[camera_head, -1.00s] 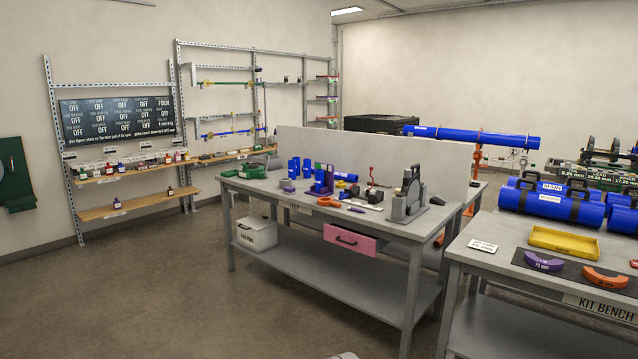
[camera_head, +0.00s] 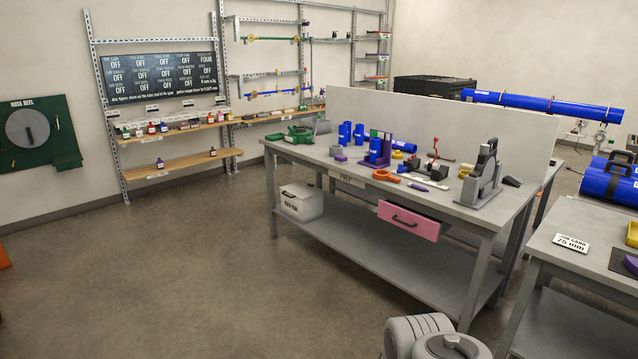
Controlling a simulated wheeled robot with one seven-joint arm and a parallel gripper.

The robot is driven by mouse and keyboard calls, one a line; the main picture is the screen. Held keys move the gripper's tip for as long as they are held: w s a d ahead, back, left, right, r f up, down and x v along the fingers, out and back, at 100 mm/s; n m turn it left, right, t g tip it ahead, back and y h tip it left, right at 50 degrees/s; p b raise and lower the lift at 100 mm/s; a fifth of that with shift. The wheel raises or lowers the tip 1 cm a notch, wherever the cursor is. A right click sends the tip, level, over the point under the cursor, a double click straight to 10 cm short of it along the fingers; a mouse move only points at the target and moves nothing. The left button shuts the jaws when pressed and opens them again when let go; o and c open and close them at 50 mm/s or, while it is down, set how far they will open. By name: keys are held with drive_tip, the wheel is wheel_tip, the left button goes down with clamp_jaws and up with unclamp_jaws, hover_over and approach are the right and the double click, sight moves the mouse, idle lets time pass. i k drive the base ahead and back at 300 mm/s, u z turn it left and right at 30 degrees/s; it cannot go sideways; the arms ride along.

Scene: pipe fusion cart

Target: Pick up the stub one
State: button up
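Several short blue pipe pieces stand on the prep bench (camera_head: 345,224). A pair of upright blue stubs (camera_head: 345,133) is at the back left of its top. Another blue piece (camera_head: 375,151) is by a purple stand (camera_head: 387,146), and a blue piece (camera_head: 404,145) lies behind it. Any labels are too small to read, so I cannot tell which is stub one. My gripper is not in view; only rounded grey-white parts of my arm show at the bottom right.
A pink drawer (camera_head: 408,220) sticks out from the bench front. A white bin (camera_head: 301,203) sits on its lower shelf. The kit bench (camera_head: 568,237) stands close at right. Wall shelves (camera_head: 180,163) and a green hose reel board (camera_head: 62,145) are at left.

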sight(375, 142)
drive_tip(key=z, duration=0.25)
drive_tip(key=i, duration=2.7)
drive_tip(key=u, duration=0.75)
drive_tip(key=i, duration=1.55)
drive_tip(key=u, duration=0.45)
